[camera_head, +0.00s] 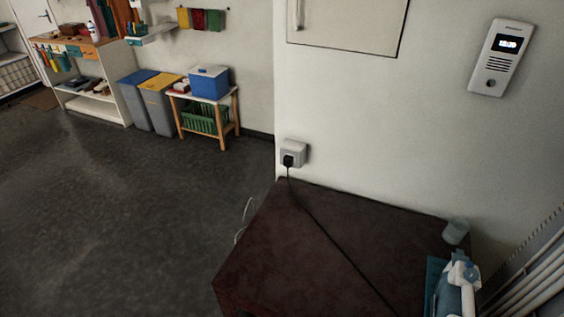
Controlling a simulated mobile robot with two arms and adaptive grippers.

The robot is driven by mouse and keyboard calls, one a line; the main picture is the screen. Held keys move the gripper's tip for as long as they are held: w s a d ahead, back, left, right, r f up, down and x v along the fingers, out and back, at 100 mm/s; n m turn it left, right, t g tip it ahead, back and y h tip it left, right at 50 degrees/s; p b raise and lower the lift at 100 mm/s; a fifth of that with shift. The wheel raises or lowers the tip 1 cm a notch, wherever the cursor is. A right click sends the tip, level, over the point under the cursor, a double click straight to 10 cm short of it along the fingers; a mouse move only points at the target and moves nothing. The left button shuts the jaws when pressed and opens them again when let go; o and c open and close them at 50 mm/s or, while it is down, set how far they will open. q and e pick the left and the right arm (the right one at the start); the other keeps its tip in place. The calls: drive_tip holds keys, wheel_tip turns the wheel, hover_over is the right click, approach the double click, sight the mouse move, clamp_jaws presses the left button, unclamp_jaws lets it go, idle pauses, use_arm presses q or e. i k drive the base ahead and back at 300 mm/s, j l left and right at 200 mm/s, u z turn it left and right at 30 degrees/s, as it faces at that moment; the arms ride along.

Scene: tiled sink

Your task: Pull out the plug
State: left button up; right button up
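The black plug (288,161) sits in a white wall socket (297,149) on the white wall, just above the back left corner of a dark red-brown table. Its black cord (325,233) hangs from the plug and runs across the table top toward the lower right. An iron (458,287), light blue and white, is at the right end of the table, cut off by the bottom edge. Whether the cord joins the iron is not visible. Neither of my grippers is in view.
The table top (300,260) is mostly bare. A clear cup (455,231) stands near its right back edge. An intercom (501,57) hangs on the wall above. Open grey floor (120,220) lies left of the table, with bins (160,100) and a small wooden stand beyond.

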sight(288, 160)
drive_tip(key=i+j+z, duration=0.2)
drive_tip(key=j+z, duration=0.15)
drive_tip(key=j, duration=0.6)
drive_tip(key=i+j+z, duration=0.1)
drive_tip(key=j+z, duration=0.3)
drive_tip(key=j, duration=0.6)
drive_tip(key=j+z, duration=0.35)
drive_tip(key=j, duration=0.65)
